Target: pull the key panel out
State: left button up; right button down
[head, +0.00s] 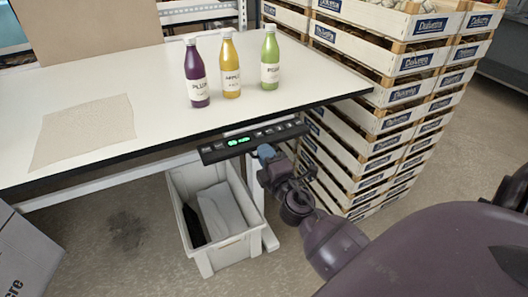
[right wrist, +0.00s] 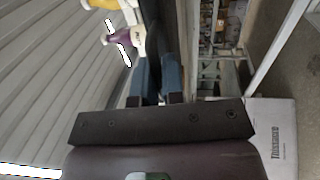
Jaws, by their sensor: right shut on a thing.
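The key panel (head: 215,152) is a long dark strip with a lit green display and a row of small keys. It lies just below the front edge of the white table (head: 140,70) in the head view, its top face showing in front of that edge. My right gripper (head: 266,152) is shut on the panel's front edge, right of the green display. In the right wrist view the blue fingers (right wrist: 160,78) stand close together; the dark part between them is hard to make out. My left gripper is not in view.
A purple bottle (head: 196,75), a yellow bottle (head: 230,68) and a green bottle (head: 270,62) stand on the table near the panel. A grey bin (head: 240,246) sits below. Stacked crates (head: 365,150) rise close on the right.

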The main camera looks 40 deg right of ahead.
jog(key=c, duration=1.3)
grip_release()
jog(key=shift+c, duration=0.2)
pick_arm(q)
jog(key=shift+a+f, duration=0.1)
pick_arm(e)
jog(key=shift+o, duration=0.3)
pick_arm(q)
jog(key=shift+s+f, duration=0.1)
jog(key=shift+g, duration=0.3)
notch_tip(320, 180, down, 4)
jog(key=b, duration=0.4)
jog(key=shift+b, duration=0.3)
pick_arm(e)
jog(key=v, duration=1)
jog(key=shift+s, duration=0.35)
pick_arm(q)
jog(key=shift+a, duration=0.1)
pick_arm(e)
jog(key=shift+f, duration=0.1)
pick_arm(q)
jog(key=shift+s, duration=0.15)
